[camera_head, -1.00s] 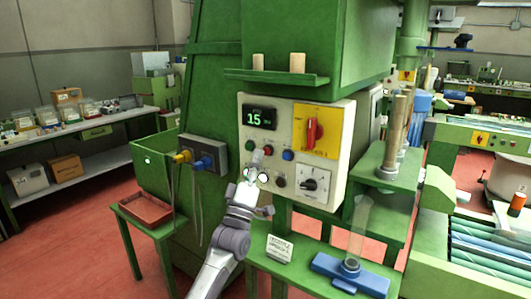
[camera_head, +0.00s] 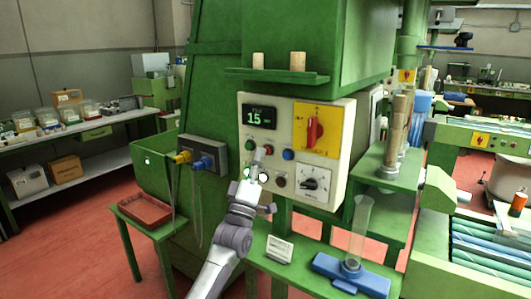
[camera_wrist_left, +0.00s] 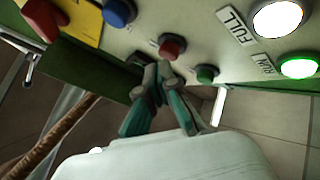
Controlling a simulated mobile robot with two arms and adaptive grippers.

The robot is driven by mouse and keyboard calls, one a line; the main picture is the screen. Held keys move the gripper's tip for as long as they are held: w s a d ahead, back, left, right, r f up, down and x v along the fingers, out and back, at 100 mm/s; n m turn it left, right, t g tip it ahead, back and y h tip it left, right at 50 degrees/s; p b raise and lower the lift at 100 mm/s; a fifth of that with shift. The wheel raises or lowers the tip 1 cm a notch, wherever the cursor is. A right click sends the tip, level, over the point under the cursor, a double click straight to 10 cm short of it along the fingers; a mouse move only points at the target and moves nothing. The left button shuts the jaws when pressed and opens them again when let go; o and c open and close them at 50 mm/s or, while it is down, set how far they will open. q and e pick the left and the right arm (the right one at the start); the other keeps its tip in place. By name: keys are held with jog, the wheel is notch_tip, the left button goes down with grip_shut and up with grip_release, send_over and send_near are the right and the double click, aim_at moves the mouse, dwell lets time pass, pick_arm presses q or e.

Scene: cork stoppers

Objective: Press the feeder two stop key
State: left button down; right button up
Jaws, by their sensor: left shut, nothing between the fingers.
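A cream control panel (camera_head: 297,112) on the green machine carries a red push button (camera_head: 268,150), between a green button (camera_head: 249,145) and a blue button (camera_head: 288,155). The red button also shows in the left wrist view (camera_wrist_left: 172,46); I can read no label for it. My left gripper (camera_head: 257,153) is shut and empty, its tips just left of the red button in the head view. In the left wrist view its fingertips (camera_wrist_left: 160,70) reach close to the red button's edge; I cannot tell whether they touch it. My right gripper is out of view.
The panel also has a lit display (camera_head: 259,117), a red rotary switch (camera_head: 313,130) on a yellow plate, and a dial (camera_head: 314,184). Lit lamps (camera_wrist_left: 277,18) sit beside the buttons. A shelf below holds a blue stand (camera_head: 352,272) with a clear tube.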

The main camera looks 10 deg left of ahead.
pick_arm(q)
jog(key=shift+w+d+b, duration=0.15)
jog(key=shift+w+b, duration=0.25)
jog(key=shift+b, duration=0.05)
dwell(0.4)
jog(key=shift+s, duration=0.1)
jog(key=shift+s+a+p, duration=0.3)
jog(key=shift+s+p, duration=0.3)
jog(key=shift+s, duration=0.15)
jog(key=s+p, duration=0.1)
jog(key=s+a+p, duration=0.1)
jog(key=s, duration=0.2)
jog(key=shift+s+a+p, duration=0.35)
jog(key=shift+p, duration=0.05)
dwell(0.5)
